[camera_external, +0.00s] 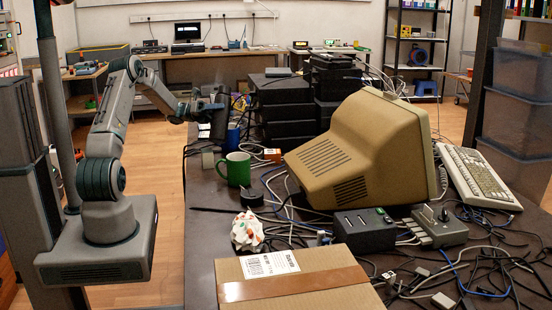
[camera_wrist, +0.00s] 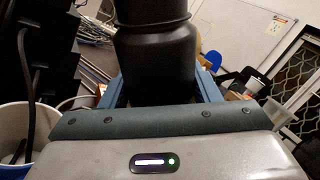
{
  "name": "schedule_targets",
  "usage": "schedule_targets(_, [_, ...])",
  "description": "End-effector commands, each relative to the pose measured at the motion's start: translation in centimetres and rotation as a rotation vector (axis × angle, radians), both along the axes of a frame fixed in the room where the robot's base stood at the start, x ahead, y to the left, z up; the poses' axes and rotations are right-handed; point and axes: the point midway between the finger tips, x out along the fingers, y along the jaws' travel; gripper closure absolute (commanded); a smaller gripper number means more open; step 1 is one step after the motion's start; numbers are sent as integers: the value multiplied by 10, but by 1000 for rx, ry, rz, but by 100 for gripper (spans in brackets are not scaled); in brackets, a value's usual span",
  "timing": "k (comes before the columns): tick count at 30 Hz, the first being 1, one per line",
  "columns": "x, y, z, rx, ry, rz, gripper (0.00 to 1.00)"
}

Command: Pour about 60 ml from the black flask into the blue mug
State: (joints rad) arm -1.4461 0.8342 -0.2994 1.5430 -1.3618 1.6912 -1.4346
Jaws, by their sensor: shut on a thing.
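The black flask (camera_external: 219,120) is in my gripper (camera_external: 208,108), held above the table's far left part. In the external view it looks close to upright. In the wrist view the flask (camera_wrist: 155,60) stands between the two blue fingers of my gripper (camera_wrist: 155,88), which are shut on it; its top is cut off by the frame. The blue mug (camera_external: 232,138) stands on the table just below and right of the flask, partly hidden behind the green mug. Its inside does not show in the external view.
A green mug (camera_external: 237,170) stands in front of the blue mug. Stacked black devices (camera_external: 283,110) rise to the right, beside a beige monitor (camera_external: 350,150). An orange box (camera_external: 272,155), loose cables and a cardboard box (camera_external: 295,280) crowd the table (camera_external: 205,220).

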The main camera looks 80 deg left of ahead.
Motion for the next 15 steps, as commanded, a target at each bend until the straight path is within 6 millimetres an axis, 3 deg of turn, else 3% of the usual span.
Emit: schedule_targets(15, [-3, -8, -21, -315, 115, -1, 86])
